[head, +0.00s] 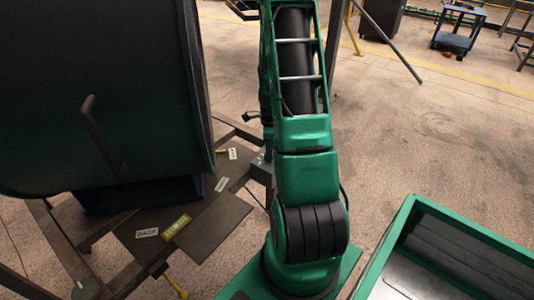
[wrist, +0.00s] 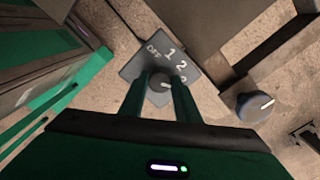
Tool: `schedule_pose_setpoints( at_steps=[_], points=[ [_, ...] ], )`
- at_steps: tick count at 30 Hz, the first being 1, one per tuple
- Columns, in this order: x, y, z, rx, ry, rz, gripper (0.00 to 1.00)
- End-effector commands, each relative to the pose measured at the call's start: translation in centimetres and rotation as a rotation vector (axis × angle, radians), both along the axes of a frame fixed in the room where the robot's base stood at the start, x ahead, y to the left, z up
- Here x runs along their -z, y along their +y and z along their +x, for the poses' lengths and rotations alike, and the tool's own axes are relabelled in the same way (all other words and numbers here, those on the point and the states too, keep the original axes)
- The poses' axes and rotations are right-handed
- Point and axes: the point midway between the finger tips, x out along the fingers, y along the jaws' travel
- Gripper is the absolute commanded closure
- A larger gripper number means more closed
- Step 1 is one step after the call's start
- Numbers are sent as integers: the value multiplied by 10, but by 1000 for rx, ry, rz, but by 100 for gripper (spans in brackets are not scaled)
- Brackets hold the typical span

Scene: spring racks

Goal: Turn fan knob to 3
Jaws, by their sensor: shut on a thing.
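In the wrist view a small round grey fan knob (wrist: 160,84) sits on a dark plate (wrist: 131,68) marked OFF, 1, 2 and a partly covered number at the lower right. My gripper (wrist: 160,80) has its two green fingers on either side of the knob, shut on it. A pale mark shows on the knob, but I cannot tell exactly which number it points to. In the head view a large dark drum-shaped fan (head: 100,90) stands at the left. My gripper and the knob do not show there.
A second dark knob (wrist: 255,107) with a pale line is to the right. A brown frame beam (wrist: 210,40) runs beside the plate. In the head view a dark low platform with labels (head: 215,215) lies under the fan, and a green-rimmed bin (head: 480,235) is at lower right.

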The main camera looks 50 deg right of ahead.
Motion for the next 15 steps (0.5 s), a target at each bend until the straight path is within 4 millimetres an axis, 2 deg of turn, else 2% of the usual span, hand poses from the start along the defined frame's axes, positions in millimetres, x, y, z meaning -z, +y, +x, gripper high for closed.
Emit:
schedule_pose_setpoints(
  at_steps=[1, 14, 15],
  points=[
    [-1, 3, 5, -3, -9, 3, 93],
    [-1, 3, 6, 4, -10, 2, 93],
    [-1, 3, 6, 5, -10, 2, 61]
  ],
)
